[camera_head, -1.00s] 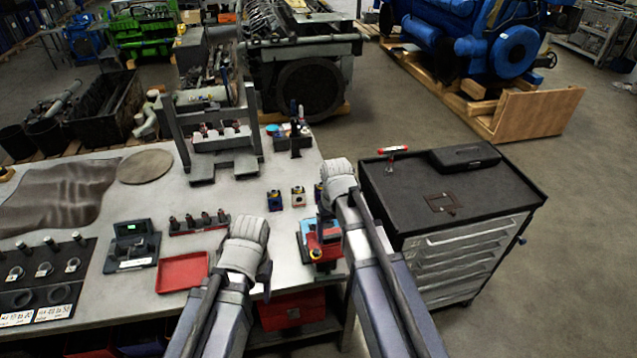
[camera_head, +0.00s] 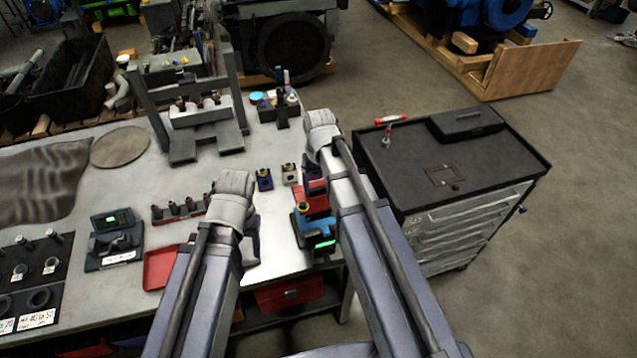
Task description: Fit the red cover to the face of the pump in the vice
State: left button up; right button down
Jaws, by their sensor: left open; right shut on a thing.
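The vice (camera_head: 314,228), blue with red parts, stands at the right front edge of the bench, with a green lit patch on it. A red piece (camera_head: 313,203) shows at its back, partly behind my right arm; I cannot tell whether it is the cover or part of the vice. The pump's face cannot be made out. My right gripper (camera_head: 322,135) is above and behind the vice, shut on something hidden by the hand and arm. My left gripper (camera_head: 252,240) is open, low over the bench between the red tray and the vice.
A red tray (camera_head: 163,267) lies left of my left gripper. Small blocks (camera_head: 264,180) stand behind the vice. A press-like frame (camera_head: 195,120) stands at the back. A tool cabinet (camera_head: 470,190) with a red-handled tool (camera_head: 391,120) is to the right.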

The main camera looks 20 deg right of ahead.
aim_at(319, 199)
notch_tip(319, 199, down, 7)
jog(key=b, duration=0.6)
jog(key=shift+w+r, duration=0.15)
jog(key=shift+r, duration=0.1)
jog(key=shift+f+b, duration=0.85)
jog(key=shift+f, duration=0.05)
dwell(0.5)
dwell(0.5)
grip_release()
jog(key=shift+r, duration=0.15)
notch_tip(319, 199, up, 8)
jog(key=p, duration=0.8)
jog(key=shift+f, duration=0.2)
